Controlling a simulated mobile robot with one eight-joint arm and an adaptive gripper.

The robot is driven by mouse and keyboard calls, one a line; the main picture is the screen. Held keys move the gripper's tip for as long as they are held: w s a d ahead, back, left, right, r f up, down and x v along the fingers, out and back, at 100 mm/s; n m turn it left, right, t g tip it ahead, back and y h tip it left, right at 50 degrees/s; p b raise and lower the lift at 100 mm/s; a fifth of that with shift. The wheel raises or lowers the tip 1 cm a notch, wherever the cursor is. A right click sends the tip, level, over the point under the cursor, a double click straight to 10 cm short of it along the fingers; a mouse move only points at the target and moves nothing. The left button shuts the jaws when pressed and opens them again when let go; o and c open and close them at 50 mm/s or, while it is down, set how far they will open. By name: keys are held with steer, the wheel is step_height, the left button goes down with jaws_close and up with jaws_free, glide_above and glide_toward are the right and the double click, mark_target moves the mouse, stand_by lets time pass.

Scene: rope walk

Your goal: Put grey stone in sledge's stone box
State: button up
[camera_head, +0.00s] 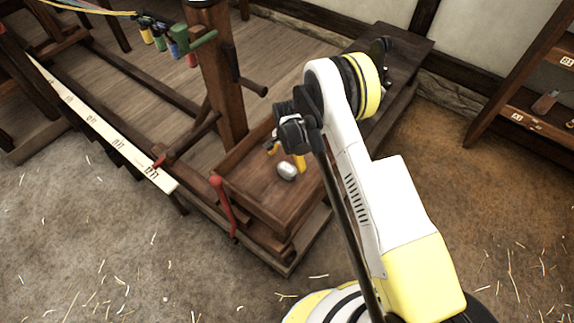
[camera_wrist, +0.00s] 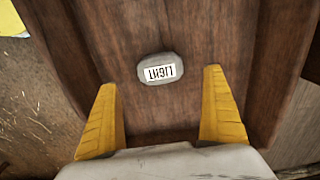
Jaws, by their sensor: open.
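A small grey stone (camera_head: 287,171) lies on the brown wooden floor of the sledge's stone box (camera_head: 262,187). In the wrist view the stone (camera_wrist: 157,57) bears a white label with dark letters, seen upside down, and sits on bare wood (camera_wrist: 205,30). My gripper (camera_head: 285,157) is over the box, close to the stone. Its two yellow fingers are spread wide in the wrist view (camera_wrist: 160,78), and the stone appears between and just beyond their tips, with no finger touching it. The gripper is empty. My arm hides part of the box's right side.
A thick wooden post (camera_head: 219,80) stands behind the box. A red lever (camera_head: 222,203) rises at its left side. A pale marked rail (camera_head: 105,130) runs off to the left. A wooden shelf (camera_head: 530,85) stands at the right. The straw-strewn floor (camera_head: 90,240) is open in front.

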step_height(320, 180, up, 4)
steer(key=shift+r+p, duration=0.15)
steer(key=shift+p, duration=0.35)
step_height(320, 180, up, 17)
steer(key=n+t, duration=0.2)
glide_above(287, 168)
steer(key=d, duration=0.4)
steer(key=s+d+r+n+t, duration=0.1)
steer(key=s+d+r, duration=0.1)
steer(key=r, duration=0.5)
steer(key=s+d+r, duration=0.2)
steer(key=d+r, duration=0.1)
steer(key=r, duration=0.3)
steer(key=s+d+r+n+t, duration=0.2)
steer(key=s+d+r, duration=0.3)
steer(key=s+r, duration=0.6)
steer(key=s+d+f+n+t, duration=0.1)
steer(key=s+d+n+t, duration=0.1)
steer(key=s, duration=0.9)
steer(key=shift+s+d+n, duration=0.3)
steer(key=shift+s+d, duration=0.05)
steer(key=shift+d, duration=0.5)
